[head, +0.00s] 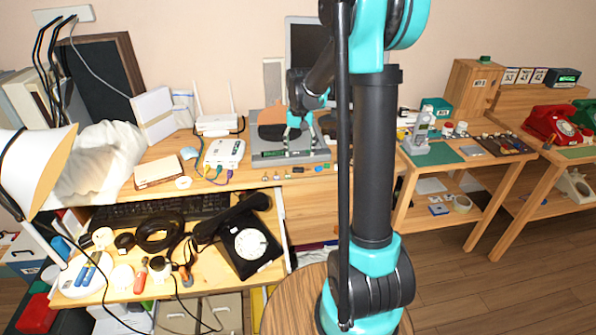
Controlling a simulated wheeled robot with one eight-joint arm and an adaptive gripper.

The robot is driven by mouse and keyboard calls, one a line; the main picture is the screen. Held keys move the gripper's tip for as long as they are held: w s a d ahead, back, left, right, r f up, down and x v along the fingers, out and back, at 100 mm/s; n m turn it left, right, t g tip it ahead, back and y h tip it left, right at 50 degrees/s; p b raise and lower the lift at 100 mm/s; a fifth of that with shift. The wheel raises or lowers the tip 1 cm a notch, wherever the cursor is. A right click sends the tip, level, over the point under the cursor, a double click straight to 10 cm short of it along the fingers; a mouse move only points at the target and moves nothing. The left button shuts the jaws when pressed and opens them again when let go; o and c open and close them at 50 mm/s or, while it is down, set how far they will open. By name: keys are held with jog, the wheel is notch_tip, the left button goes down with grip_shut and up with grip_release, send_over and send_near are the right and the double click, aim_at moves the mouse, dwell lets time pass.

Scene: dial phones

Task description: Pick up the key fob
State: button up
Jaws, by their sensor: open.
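My gripper (300,151) points down over the grey tray-like device (262,154) on the wooden desk, its two fingers apart with nothing seen between them. Several small items lie in a row along the desk's front edge, just below the gripper in the picture. Part of the desk to the right is hidden behind my arm.
A white router (225,153) with cables stands left of the gripper, and a dark monitor (305,45) behind it. An open drawer below holds a black dial phone (250,243) and a keyboard (160,209). A round wooden stool (290,300) stands in front.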

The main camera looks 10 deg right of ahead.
aim_at(298, 168)
jog(key=shift+a+f, duration=0.15)
jog(key=shift+f, duration=1.5)
jog(key=shift+a+f, duration=0.1)
jog(key=shift+f, duration=1.55)
jog(key=shift+c, duration=0.2)
jog(key=c, duration=0.8)
